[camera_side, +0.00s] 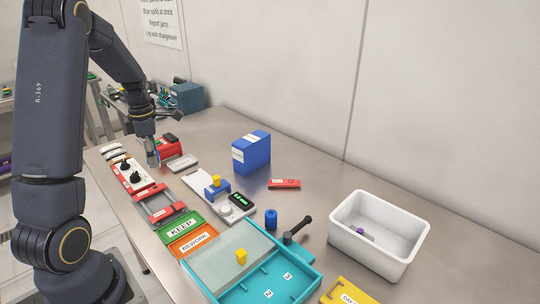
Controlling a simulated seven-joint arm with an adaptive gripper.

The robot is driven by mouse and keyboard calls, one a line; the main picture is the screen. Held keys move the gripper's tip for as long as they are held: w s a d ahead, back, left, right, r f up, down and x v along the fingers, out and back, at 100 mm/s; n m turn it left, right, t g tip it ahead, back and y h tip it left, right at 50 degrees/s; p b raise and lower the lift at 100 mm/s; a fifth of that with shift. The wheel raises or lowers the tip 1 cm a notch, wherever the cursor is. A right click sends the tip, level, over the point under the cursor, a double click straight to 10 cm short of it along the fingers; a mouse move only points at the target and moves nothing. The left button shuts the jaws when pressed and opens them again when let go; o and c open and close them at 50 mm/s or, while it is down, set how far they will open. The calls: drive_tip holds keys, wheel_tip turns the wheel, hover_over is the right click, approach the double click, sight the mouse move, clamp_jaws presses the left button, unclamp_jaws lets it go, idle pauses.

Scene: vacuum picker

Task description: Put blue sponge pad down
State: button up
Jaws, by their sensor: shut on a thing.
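My gripper (152,155) points down at the left rear of the metal table, between the white panel with black knobs and a red block. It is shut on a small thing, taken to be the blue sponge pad. The pad is mostly hidden by the fingers, and its colour and outline are too small to make out. I cannot tell whether it touches the surface below.
Close by are a red block (172,150), a knobbed white panel (128,176) and a white plate (183,163). A blue box (251,152), green KEEP tray (181,226), orange REWORK tray (193,243), teal divided tray (291,286) and white bin (413,245) stand farther right.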

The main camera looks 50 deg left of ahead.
drive_tip(key=w+d+m, duration=0.5)
drive_tip(key=w+d, duration=0.3)
drive_tip(key=d, duration=0.3)
drive_tip(key=w+d+m, duration=0.5)
drive_tip(key=w+d, duration=0.3)
drive_tip(key=d, duration=0.3)
drive_tip(key=w+d+m, duration=0.1)
drive_tip(key=d+m, duration=0.3)
drive_tip(key=d, duration=0.8)
hover_over(313, 208)
drive_tip(key=s, duration=0.1)
wheel_tip(313, 208, down, 10)
drive_tip(key=shift+r, duration=0.25)
drive_tip(key=shift+w+f, duration=0.45)
drive_tip(key=shift+f, duration=0.25)
drive_tip(key=shift+d+f, duration=0.1)
drive_tip(key=shift+f, duration=1.2)
drive_tip(key=shift+f, duration=0.1)
